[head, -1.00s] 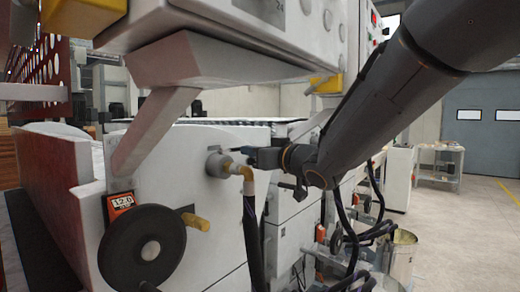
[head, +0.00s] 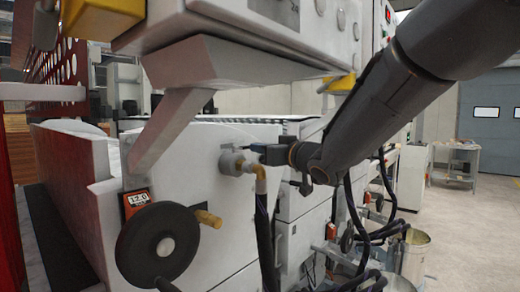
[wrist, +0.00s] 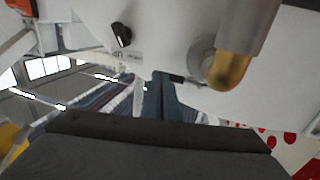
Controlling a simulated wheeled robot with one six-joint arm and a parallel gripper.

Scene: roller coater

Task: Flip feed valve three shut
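A grey round fitting with a brass elbow (head: 260,174) and a black hose stands out from the white machine panel in the head view. The same fitting's brass end (wrist: 230,70) shows in the wrist view. My gripper (head: 252,151) is just right of the fitting, close to the panel. In the wrist view my gripper's fingers (wrist: 160,76) lie together, with nothing clear between them. A small dark piece (wrist: 178,78) shows beside the fingertips; I cannot tell if they touch it. A small black knob (wrist: 121,35) sits on the panel. No number three label is readable.
A black handwheel (head: 158,245) and an orange counter (head: 137,200) are at the lower left. The white overhanging housing (head: 230,60) is above. Black hoses (head: 355,235) and a bucket (head: 414,256) are at the right. Open floor lies far right.

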